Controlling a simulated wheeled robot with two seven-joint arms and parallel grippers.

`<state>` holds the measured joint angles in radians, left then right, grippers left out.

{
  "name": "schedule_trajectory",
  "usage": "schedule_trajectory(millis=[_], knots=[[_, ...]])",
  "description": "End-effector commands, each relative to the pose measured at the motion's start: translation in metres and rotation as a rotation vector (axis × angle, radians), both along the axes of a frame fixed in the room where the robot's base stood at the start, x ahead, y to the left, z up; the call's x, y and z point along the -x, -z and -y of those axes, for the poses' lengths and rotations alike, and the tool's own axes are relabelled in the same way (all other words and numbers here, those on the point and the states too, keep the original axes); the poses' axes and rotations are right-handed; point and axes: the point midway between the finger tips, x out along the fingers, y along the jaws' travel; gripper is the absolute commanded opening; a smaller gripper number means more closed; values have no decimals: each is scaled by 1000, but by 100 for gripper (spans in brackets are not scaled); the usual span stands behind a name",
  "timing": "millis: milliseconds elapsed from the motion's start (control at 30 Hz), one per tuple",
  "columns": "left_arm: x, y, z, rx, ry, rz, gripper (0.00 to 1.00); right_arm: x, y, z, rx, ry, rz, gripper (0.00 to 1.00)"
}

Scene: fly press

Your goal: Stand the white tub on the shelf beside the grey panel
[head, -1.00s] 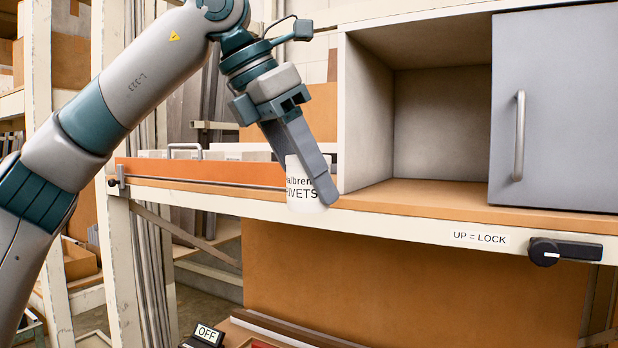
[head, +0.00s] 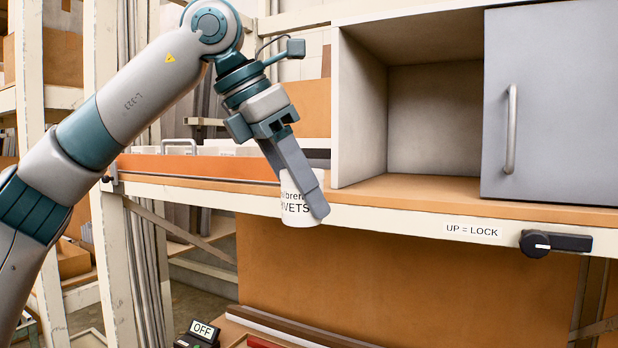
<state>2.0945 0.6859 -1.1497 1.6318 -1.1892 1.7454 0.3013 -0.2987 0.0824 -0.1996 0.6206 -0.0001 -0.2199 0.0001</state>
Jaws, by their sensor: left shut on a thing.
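The white tub (head: 293,206), with dark lettering ending in "VETS", is in my left gripper (head: 312,205). The gripper is shut on it and points down; its fingers cover the tub's right part. The tub overlaps the shelf's front edge in the picture, left of the open cabinet; I cannot tell whether it touches the shelf (head: 400,197). The grey panel (head: 560,110), with an upright bar handle, covers the cabinet's right part. The compartment left of the panel is open and empty. My right gripper is not in view.
A label reading "UP = LOCK" (head: 471,231) and a black knob (head: 553,242) sit on the shelf's front edge below the panel. An orange strip (head: 200,168) runs along the shelf at left. An "OFF" box (head: 200,334) is below. The shelf before the open compartment is clear.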

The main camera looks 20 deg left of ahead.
Motion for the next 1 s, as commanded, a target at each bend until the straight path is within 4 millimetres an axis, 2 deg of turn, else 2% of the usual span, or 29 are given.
schedule_trajectory(millis=[267,567,767,1000], knots=[[-30,98,-6,4,242,-11,12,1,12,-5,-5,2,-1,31],[-47,234,-11,6,636,-12,12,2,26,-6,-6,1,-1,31],[-42,330,-16,7,942,-13,12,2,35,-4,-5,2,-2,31],[-14,450,-21,8,1344,-14,12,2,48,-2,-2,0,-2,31]])
